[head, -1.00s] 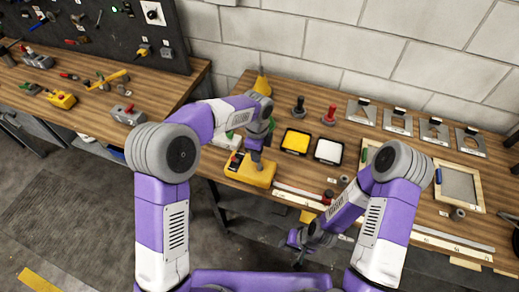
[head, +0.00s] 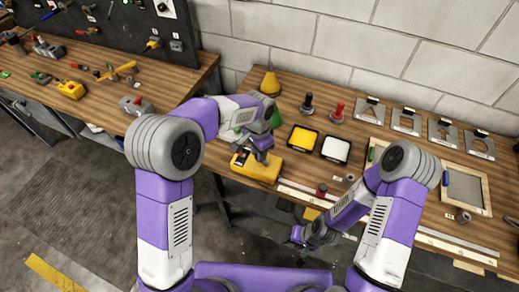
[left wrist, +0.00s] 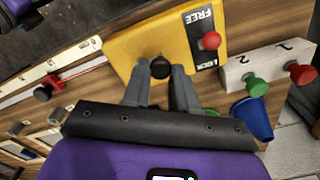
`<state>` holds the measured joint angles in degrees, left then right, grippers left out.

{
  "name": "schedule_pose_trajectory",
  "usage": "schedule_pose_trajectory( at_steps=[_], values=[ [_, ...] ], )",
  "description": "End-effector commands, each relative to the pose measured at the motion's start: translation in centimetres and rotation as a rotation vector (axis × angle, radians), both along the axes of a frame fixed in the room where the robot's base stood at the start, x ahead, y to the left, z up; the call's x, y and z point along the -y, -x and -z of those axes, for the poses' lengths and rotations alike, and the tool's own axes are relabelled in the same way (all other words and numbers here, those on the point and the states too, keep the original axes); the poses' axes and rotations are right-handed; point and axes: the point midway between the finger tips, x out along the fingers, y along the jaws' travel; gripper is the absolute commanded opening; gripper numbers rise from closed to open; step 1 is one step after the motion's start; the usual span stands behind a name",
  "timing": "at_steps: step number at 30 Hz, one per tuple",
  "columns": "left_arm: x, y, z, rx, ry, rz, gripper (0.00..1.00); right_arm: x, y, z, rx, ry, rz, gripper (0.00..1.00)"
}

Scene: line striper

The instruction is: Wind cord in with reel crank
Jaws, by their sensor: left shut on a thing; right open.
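The yellow reel box (head: 257,168) sits on the bench near its front edge. In the left wrist view the reel (left wrist: 135,45) has a black plate marked FREE and LOCK (left wrist: 199,35) and a red-knobbed lever (left wrist: 210,41). The crank's black ball knob (left wrist: 160,67) is between the fingertips of my left gripper (left wrist: 158,74), which is shut on it. My left gripper (head: 262,155) hides part of the reel in the head view. A thin line runs out from the reel along a pale rule (left wrist: 72,65). My right gripper (head: 312,238) is open, low in front of the bench.
A white block (left wrist: 265,65) with green and red knobs and a blue cup (left wrist: 252,118) lie close to the left gripper. Yellow (head: 302,139) and white (head: 335,149) trays, upright handles and metal stencils fill the bench behind.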

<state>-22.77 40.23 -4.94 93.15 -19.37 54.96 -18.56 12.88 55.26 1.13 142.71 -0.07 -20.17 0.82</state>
Motion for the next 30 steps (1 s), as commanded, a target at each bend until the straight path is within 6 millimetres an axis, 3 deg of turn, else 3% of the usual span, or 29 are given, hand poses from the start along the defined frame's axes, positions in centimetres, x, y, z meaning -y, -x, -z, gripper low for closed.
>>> schedule_pose_trajectory(
  at_steps=[18,30],
  values=[
    [0.1,1.5,-0.1,0.001,-0.001,-0.539,0.00,0.0,0.0,0.1,0.000,0.000,0.000,0.43],
    [0.3,1.9,-0.1,0.002,0.001,-0.707,0.00,0.0,0.0,0.1,0.000,0.000,0.000,0.43]
  ],
)
